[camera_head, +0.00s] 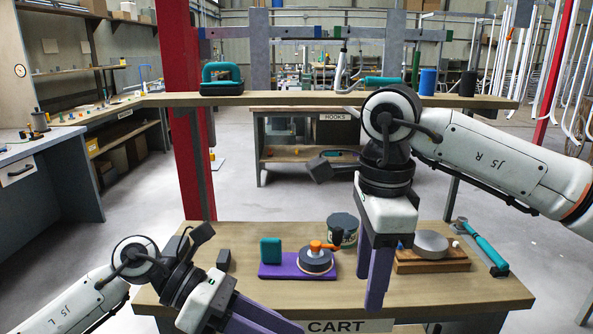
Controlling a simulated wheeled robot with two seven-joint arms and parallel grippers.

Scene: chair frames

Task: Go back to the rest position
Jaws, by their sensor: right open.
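My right gripper (374,285) hangs down over the cart top (215,292), its purple fingers pointing at the table. The fingers overlap in this view, but they stand open with nothing seen between them. It is between a purple base (270,271) with an orange-topped round part (316,258) and a wooden block (432,264) with a grey disc. My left gripper (262,322) is low at the front left edge of the cart. Its purple fingers run off the bottom of the picture, so their gap is hidden.
A teal-handled tool (482,246) lies at the cart's right side. A shelf (290,99) crosses behind, with a red post (181,100) at left. Bare cart top shows at the front and right.

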